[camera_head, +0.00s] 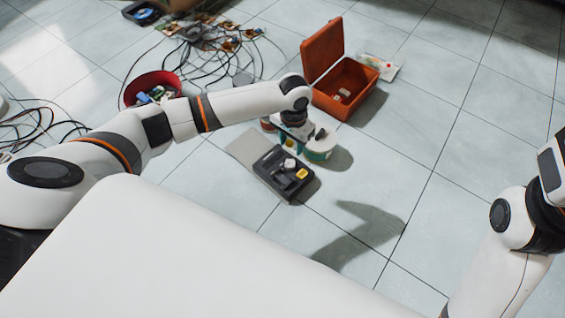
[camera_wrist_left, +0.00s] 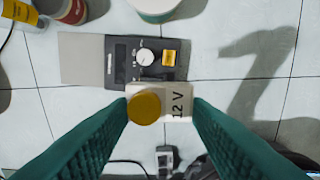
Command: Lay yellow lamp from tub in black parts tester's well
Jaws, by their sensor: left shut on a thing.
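My left gripper (camera_wrist_left: 160,104) is shut on the yellow lamp (camera_wrist_left: 146,107), a round yellow cap on a pale block marked "12 V". The block sits between the two teal fingers in the left wrist view. The black parts tester (camera_wrist_left: 119,50) lies behind it, with a white dial and a yellow square part on top. The lamp overlaps the tester's near edge, and I cannot tell its height above it. The well is not clearly visible. In the head view the tester (camera_head: 270,174) lies below my left wrist. The red tub (camera_head: 132,91) holds several small parts. My right gripper is out of view.
A grey mat (camera_wrist_left: 80,58) lies beside the tester. An open orange toolbox (camera_head: 355,82) stands further back. Cables (camera_head: 205,62) spread at the back left. Floor right of the tester is clear.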

